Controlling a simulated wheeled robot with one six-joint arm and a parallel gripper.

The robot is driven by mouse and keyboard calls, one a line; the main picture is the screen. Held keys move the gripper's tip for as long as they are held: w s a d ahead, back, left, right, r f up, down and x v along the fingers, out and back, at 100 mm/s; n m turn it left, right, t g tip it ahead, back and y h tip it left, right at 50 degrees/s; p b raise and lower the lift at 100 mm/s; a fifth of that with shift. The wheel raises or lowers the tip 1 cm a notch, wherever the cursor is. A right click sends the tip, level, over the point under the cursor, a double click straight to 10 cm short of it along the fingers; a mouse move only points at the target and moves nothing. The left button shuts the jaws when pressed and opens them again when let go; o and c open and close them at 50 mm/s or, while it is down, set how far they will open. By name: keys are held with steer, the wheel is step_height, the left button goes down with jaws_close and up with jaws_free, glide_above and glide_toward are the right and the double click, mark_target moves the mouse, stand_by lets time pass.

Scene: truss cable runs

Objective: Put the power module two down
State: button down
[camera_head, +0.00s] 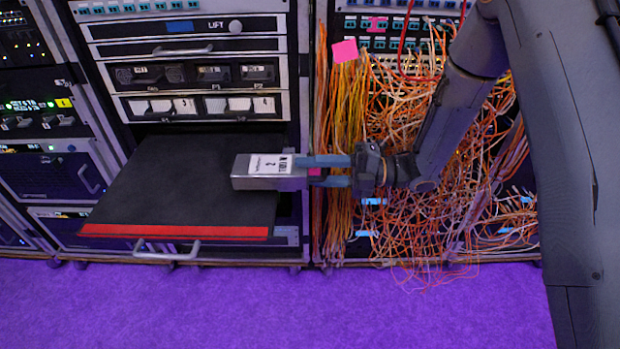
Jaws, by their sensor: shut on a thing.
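The power module two (243,183) is a grey metal box with a white label marked 2, in the middle of the head view. My gripper (325,171) comes in from the right and is shut on the module's right end. The module is over the right part of a black pulled-out shelf (165,190) with a red front strip. I cannot tell whether the module touches the shelf or is held just above it. The module's underside is hidden.
A dense tangle of orange and yellow cables (440,190) hangs in the rack to the right, behind my arm. Racked units with a row of modules (200,106) stand above the shelf. The left of the shelf is clear. Purple carpet (300,310) lies in front.

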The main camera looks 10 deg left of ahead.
steer(key=shift+f, duration=1.1)
steer(key=shift+f, duration=0.15)
steer(key=c, duration=1.3)
jaws_free()
steer(key=shift+o, duration=0.2)
